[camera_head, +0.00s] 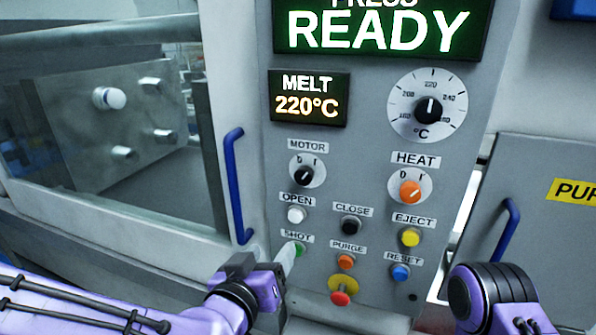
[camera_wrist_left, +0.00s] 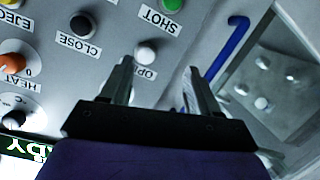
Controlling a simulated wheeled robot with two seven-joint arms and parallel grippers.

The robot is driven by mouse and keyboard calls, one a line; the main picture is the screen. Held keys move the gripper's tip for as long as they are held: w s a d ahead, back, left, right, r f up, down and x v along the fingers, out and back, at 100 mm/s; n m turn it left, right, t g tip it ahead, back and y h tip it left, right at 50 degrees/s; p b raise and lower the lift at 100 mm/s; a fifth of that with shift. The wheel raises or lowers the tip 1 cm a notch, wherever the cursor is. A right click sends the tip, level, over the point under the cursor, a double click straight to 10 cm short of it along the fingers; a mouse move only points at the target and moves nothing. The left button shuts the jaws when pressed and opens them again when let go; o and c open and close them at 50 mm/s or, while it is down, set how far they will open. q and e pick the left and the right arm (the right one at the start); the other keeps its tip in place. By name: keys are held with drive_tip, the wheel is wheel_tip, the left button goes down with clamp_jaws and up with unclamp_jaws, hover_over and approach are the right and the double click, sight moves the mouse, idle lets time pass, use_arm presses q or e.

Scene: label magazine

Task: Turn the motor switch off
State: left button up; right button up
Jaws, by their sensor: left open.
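The motor switch (camera_head: 306,174) is a black rotary knob on a pale round dial under the MOTOR label, on the grey control panel. Its handle is tilted, with its upper end toward the right-hand mark. My left gripper (camera_head: 286,262) is below it in the head view, beside the green SHOT button, apart from the knob. In the left wrist view, the left gripper (camera_wrist_left: 158,70) has its two fingers spread with nothing held; the white OPEN button shows between them. My right gripper is not visible.
The white OPEN button (camera_head: 296,214), black CLOSE button (camera_head: 350,226) and green SHOT button (camera_head: 298,249) are close below the switch. The orange HEAT knob (camera_head: 410,191) is to its right. A blue door handle (camera_head: 236,185) sticks out on the left.

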use_arm(q)
drive_tip(key=m+t+h+p, duration=0.1)
drive_tip(key=m+t+h, duration=0.1)
approach(301, 178)
drive_tip(key=s, duration=0.2)
drive_tip(key=p+x, duration=0.1)
drive_tip(key=x, duration=0.2)
drive_tip(key=p+x, duration=0.2)
drive_tip(key=x, duration=0.2)
drive_tip(key=p+x, duration=0.2)
drive_tip(key=x, duration=0.2)
drive_tip(key=shift+w+a, duration=0.15)
drive_tip(key=shift+a, duration=0.1)
drive_tip(key=shift+c, duration=0.2)
drive_tip(key=c, duration=1)
